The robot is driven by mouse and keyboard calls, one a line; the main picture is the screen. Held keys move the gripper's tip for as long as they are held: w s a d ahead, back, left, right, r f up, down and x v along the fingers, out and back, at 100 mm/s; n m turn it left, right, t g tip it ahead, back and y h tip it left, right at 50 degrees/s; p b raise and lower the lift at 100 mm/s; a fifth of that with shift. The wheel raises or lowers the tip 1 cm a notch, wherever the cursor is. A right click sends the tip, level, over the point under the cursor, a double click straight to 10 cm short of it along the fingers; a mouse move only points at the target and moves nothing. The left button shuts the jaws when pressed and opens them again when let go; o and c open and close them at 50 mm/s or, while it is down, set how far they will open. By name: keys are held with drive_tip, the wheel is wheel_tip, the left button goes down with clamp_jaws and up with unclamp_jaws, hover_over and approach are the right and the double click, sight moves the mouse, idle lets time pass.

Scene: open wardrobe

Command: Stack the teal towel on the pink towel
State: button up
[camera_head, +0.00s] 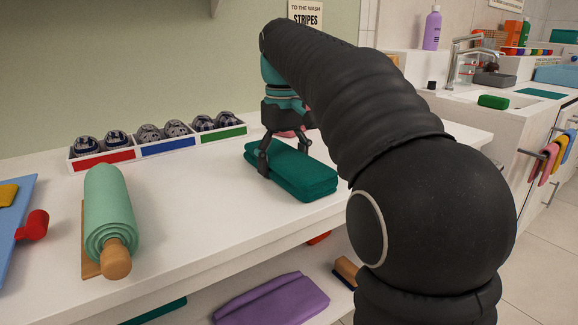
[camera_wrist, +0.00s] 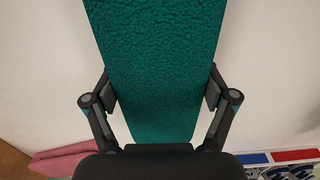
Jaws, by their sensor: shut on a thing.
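The teal towel (camera_head: 300,178) is a folded green-blue block at the right of the white upper surface. My gripper (camera_head: 284,160) is over it from above, with one finger on each long side, shut on it. In the wrist view the teal towel (camera_wrist: 155,60) fills the space between the fingers. I cannot tell whether it rests on the surface or is slightly raised. The pink towel (camera_wrist: 62,160) shows in the wrist view at the lower left, partly cut off by my gripper's body. In the head view only a sliver of pink (camera_head: 290,133) shows behind my gripper.
Sorting trays with red, blue and green fronts (camera_head: 153,142) hold dark balled items behind. A green roll (camera_head: 108,210) lies left, near a blue board (camera_head: 18,225). A purple folded cloth (camera_head: 270,300) is on the lower shelf.

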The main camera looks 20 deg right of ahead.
drive_tip(key=shift+r+p, duration=3.4)
drive_tip(key=shift+r, duration=0.1)
